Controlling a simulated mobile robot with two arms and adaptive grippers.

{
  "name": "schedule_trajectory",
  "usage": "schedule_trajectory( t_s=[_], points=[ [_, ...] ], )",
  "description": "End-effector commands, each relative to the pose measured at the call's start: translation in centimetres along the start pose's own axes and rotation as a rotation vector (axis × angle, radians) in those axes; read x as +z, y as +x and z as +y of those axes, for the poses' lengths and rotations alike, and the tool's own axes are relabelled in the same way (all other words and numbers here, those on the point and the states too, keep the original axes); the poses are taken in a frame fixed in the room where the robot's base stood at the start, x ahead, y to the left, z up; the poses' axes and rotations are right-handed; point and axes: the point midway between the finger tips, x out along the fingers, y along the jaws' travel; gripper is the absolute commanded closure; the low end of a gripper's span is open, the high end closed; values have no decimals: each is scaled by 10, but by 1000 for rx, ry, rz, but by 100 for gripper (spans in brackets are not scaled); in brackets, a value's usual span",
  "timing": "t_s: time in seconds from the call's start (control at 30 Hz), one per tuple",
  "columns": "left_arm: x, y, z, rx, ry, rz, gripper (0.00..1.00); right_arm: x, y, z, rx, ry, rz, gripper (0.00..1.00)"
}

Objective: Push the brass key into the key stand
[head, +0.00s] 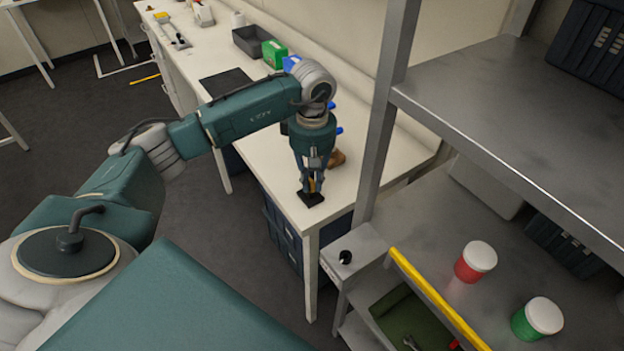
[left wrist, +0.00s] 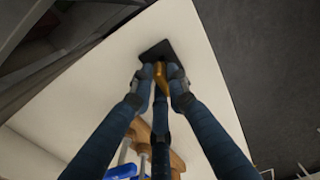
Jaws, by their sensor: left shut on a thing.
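The brass key (left wrist: 161,73) is between the fingertips of my left gripper (left wrist: 161,78), which is shut on it. In the head view the left gripper (head: 311,185) points down at the near end of the white bench, and a bit of the brass key (head: 311,184) shows between its fingers. The black key stand (left wrist: 157,50) lies flat on the bench right under the key; it also shows in the head view (head: 311,199). The key's lower end meets the stand or hangs just above it; I cannot tell how deep it sits. My right gripper is not in view.
A brown object (head: 336,158) and blue-handled items stand close behind the gripper. The white bench (head: 290,207) ends just beside the stand. A metal shelf post (head: 385,120) rises to the right. Green (head: 274,53) and dark bins stand farther back.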

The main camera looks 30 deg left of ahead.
Motion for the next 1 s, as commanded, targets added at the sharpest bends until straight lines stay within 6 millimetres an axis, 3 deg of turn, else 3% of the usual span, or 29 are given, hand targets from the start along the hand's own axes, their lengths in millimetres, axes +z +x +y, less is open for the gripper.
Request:
schedule_trajectory(
  t_s=[0.17, 0.2, 0.3, 0.67, 1.0],
  points=[
    [0, 0, 0, 1, 0, 0, 100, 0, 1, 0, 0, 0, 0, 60],
    [0, 0, 0, 1, 0, 0, 77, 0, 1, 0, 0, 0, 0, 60],
    [0, 0, 0, 0, 0, 0, 63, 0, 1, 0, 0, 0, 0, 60],
    [0, -6, 1, 2, 0, 1, 63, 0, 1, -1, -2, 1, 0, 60],
    [0, -72, 2, 6, 0, 2, 63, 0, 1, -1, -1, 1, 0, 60]
  ],
)
